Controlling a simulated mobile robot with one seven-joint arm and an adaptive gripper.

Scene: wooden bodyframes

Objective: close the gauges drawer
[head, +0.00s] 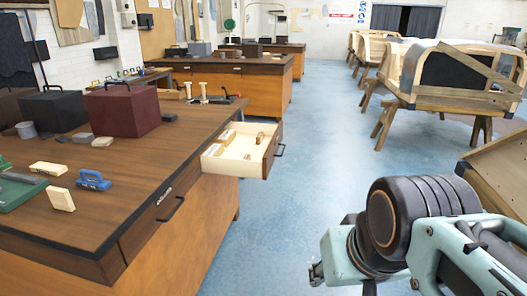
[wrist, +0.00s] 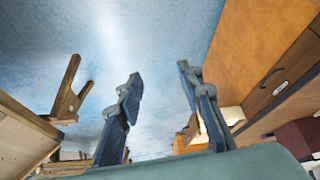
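An open drawer (head: 269,158) sticks out of the right side of the dark-topped wooden bench, with a pale interior, a dark front and a black handle. Several small wooden blocks lie inside it. No label naming it as gauges is readable. In the wrist view, part of the open drawer (wrist: 233,115) shows behind my right-hand finger. My gripper (wrist: 160,88) is open and empty, its two fingers wide apart over blue floor. In the head view my arm is at the lower right, apart from the drawer across open floor; the fingers are mostly out of sight there.
A shut drawer (head: 165,203) with a black handle sits nearer in the same bench (head: 130,165). The benchtop holds a maroon box (head: 124,110), a black box (head: 54,110) and small tools. Wooden frames (head: 465,95) stand at right. Blue floor (head: 290,215) between is clear.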

